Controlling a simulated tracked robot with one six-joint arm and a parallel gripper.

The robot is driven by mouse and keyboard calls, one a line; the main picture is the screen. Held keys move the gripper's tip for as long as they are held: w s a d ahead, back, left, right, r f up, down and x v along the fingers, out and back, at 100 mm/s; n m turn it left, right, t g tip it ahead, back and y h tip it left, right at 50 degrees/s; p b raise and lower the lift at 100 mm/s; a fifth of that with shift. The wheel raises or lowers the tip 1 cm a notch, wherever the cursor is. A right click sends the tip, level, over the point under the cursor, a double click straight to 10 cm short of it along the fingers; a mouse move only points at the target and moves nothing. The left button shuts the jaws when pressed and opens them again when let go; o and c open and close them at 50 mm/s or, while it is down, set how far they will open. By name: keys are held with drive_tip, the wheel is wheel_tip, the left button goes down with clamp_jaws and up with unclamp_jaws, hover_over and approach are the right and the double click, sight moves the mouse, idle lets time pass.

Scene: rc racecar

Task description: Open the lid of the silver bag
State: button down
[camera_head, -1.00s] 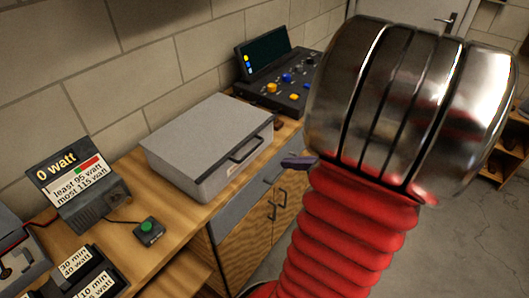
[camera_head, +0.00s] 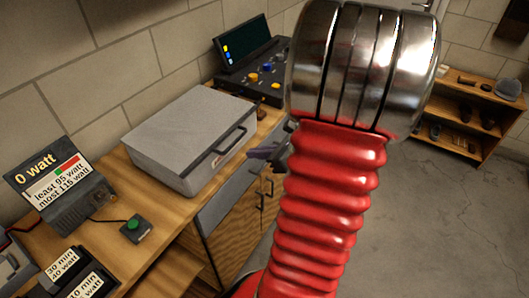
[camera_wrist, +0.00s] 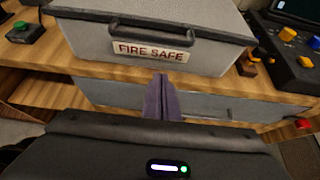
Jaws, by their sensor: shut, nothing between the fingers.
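The silver bag (camera_head: 176,150) is a grey, box-shaped case with its lid shut, standing on the wooden bench. Its front shows a dark handle (camera_wrist: 166,34) and a "FIRE SAFE" label (camera_wrist: 151,50) in the wrist view. My gripper (camera_head: 262,153) is shut and empty, in front of and a little to the right of the case in the head view. In the wrist view my gripper (camera_wrist: 161,82) points at the case front, its tip just below the label. I cannot tell whether it touches. My red arm hides part of the bench's right end.
A control panel (camera_head: 250,80) with coloured knobs stands behind the case. A "0 watt" display (camera_head: 52,178), a green button box (camera_head: 136,228) and labelled dark blocks (camera_head: 80,280) sit at the left. A shelf (camera_head: 475,115) stands far right. Floor right of the bench is clear.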

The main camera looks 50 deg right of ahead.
drive_tip(key=w+r, duration=0.2)
drive_tip(key=shift+w+a+r, duration=0.15)
drive_tip(key=shift+w+r, duration=0.2)
drive_tip(key=shift+r, duration=0.05)
idle(0.3)
drive_tip(key=shift+r, duration=0.2)
